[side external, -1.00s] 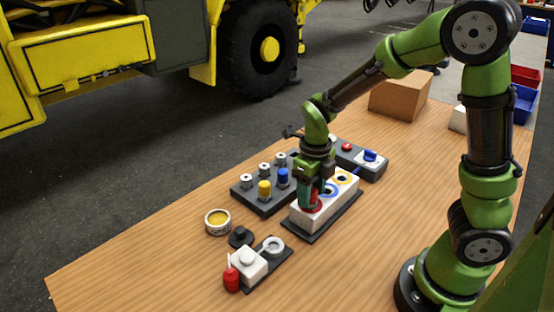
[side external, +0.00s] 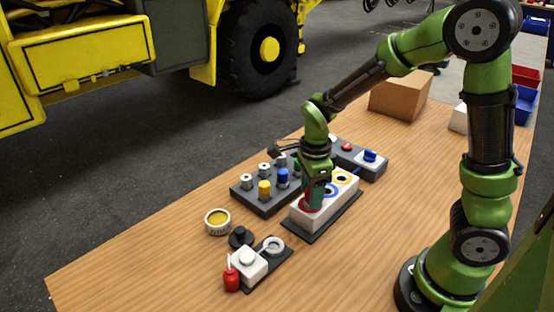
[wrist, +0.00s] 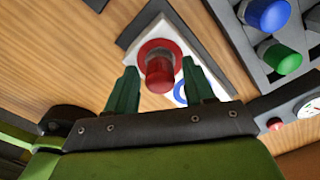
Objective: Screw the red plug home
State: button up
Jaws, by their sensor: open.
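The red plug (wrist: 160,74) stands in the red-ringed hole at one end of the white block (wrist: 136,34). My gripper (wrist: 160,68) is open, with one finger on each side of the plug; a gap shows between the plug and the fingers. In the side view my gripper (side external: 315,195) points down over the red-ringed end of the white block (side external: 325,209) and hides most of the plug. I cannot tell how deep the plug sits.
A dark rack (side external: 246,195) holds yellow, blue, green and grey-topped plugs behind the block. A grey box (side external: 374,172) with a blue knob stands to the right.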

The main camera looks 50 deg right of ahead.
jog(key=n, duration=1.1)
